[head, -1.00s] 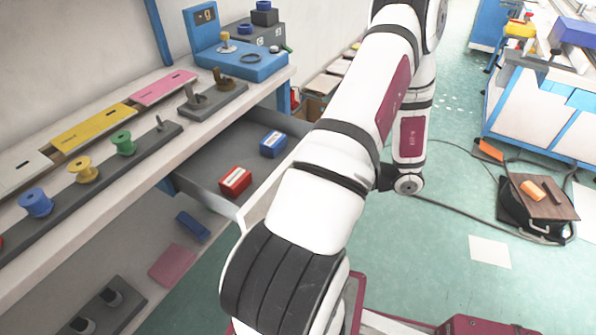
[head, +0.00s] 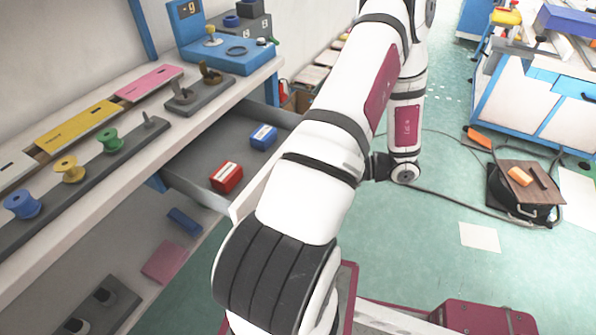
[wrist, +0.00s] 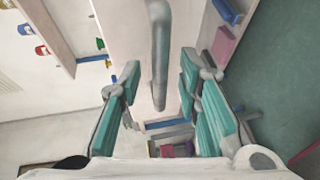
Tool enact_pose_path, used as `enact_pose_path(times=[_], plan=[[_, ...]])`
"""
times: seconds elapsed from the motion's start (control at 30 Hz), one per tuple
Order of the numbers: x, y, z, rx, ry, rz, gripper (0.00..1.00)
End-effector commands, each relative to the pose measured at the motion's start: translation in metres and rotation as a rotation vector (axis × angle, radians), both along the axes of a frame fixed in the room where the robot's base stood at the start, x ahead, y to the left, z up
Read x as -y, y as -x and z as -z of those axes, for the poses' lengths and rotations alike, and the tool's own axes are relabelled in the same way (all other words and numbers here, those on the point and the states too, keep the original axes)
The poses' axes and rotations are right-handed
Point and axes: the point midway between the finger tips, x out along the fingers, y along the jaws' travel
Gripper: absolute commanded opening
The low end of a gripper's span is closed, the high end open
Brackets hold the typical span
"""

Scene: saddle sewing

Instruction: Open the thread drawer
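The thread drawer (head: 193,157) stands pulled out from under the workbench in the head view. It is grey inside with a pale front, and it holds a red box (head: 227,177) and a blue box (head: 263,137). My arm hides part of the front and my gripper in that view. In the wrist view my gripper (wrist: 160,78) has its teal fingers spread apart. A grey bar handle (wrist: 159,38) on a pale panel lies between and beyond the fingertips, with gaps on both sides. I cannot tell whether anything touches it.
The workbench top holds thread spools (head: 70,169), yellow and pink cards and a blue device (head: 226,55). A lower shelf carries a pink block (head: 162,262) and a blue one. A black case with a brown top (head: 525,182) and cables lie on the floor at right.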

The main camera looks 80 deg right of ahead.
Motion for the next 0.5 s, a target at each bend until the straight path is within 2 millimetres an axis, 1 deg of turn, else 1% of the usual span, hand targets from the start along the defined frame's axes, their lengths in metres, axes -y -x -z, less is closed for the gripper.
enact_pose_path(times=[0.03, 0.3, 0.4, 0.5], plan=[[0.002, 0.009, -0.001, -0.003, 0.002, 0.004, 0.31], [0.011, 0.062, -0.01, -0.004, 0.002, 0.001, 0.31], [0.013, 0.08, -0.014, -0.004, 0.001, 0.003, 0.31], [0.016, 0.092, -0.016, -0.003, 0.001, 0.001, 0.31]])
